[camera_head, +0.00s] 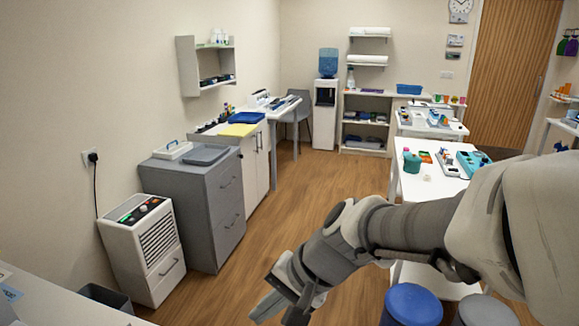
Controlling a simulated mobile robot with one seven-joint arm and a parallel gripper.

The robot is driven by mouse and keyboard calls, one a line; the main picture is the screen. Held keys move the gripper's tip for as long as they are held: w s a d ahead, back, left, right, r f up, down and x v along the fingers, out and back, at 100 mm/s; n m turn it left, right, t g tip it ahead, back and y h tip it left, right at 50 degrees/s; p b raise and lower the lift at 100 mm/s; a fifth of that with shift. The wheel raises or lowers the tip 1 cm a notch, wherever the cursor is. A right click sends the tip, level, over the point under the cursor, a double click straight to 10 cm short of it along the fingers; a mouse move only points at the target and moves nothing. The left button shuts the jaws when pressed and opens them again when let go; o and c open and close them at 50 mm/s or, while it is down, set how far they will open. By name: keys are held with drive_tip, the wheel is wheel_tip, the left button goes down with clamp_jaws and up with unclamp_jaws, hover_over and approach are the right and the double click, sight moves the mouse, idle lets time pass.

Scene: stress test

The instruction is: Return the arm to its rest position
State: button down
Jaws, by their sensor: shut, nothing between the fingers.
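My arm reaches in from the right edge and slopes down to the left across the lower right of the view. My gripper (270,307) is at its end, low in the lower middle of the view. It points down and left over the wooden floor. Its fingers are shut with nothing held. The gripper's lower side is partly cut off by the bottom edge of the frame.
A white heater-like unit (146,245) and grey drawers (217,215) stand to the left. A white table (408,190) with devices stands right, partly behind my arm. A blue-lidded bin (411,304) is under the arm. The middle floor (310,185) is clear.

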drive_tip(key=s+d+r+n+t+h+p, duration=0.1)
drive_tip(key=s+d+r+n+h+p, duration=0.1)
drive_tip(key=d+r, duration=0.4)
drive_tip(key=s+d+r+n+t+h+p, duration=0.2)
drive_tip(key=s+d+r+h+p, duration=0.2)
drive_tip(key=d, duration=0.8)
wheel_tip(320, 180, up, 2)
drive_tip(key=shift+s+d+r+t+h, duration=0.15)
drive_tip(key=shift+s+d+t+h, duration=0.15)
drive_tip(key=shift+s, duration=0.7)
drive_tip(key=shift+a, duration=0.1)
